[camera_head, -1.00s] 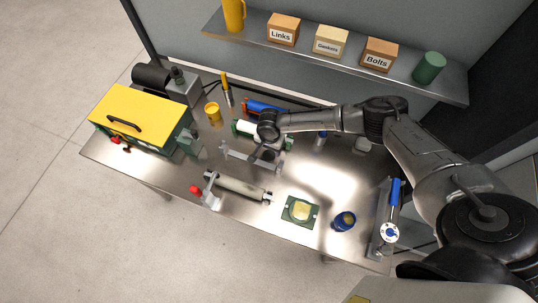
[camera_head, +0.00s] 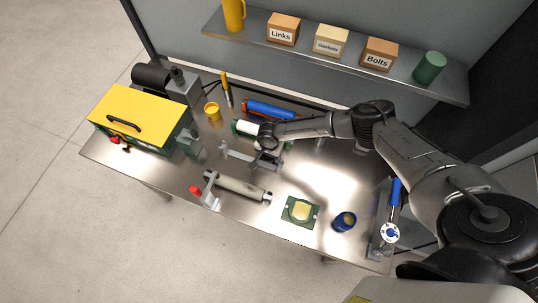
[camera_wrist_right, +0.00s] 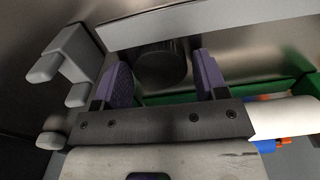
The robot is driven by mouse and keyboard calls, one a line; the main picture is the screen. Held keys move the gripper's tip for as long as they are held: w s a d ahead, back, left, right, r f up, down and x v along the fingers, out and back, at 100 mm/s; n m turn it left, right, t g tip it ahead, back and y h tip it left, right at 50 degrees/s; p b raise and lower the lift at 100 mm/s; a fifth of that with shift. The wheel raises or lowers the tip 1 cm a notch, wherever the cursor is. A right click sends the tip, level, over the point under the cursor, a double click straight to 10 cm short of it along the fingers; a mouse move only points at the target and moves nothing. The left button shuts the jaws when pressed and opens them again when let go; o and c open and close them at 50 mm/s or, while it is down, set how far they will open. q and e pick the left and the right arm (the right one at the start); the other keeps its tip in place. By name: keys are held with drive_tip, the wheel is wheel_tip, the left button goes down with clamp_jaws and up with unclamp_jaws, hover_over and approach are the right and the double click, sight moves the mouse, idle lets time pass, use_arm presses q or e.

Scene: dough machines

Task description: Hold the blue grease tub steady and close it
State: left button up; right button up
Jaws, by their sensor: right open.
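The blue grease tub (camera_head: 344,221) stands on the steel table near its front right part. Its top looks open, with a dull yellowish content inside. My right gripper (camera_head: 266,160) is well to the left of the tub and farther back, over the middle of the table. In the right wrist view the gripper (camera_wrist_right: 163,80) has its two purple fingers apart. A dark round part (camera_wrist_right: 161,62) shows beyond and between them, and I see nothing clamped. I cannot make out a lid for the tub. My left gripper is in neither view.
A shelf (camera_head: 350,67) runs behind.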

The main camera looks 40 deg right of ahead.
drive_tip(key=shift+c, duration=0.3)
drive_tip(key=c, duration=0.6)
wheel_tip(320, 180, up, 10)
drive_tip(key=shift+p, duration=0.45)
drive_tip(key=shift+w+r, duration=0.1)
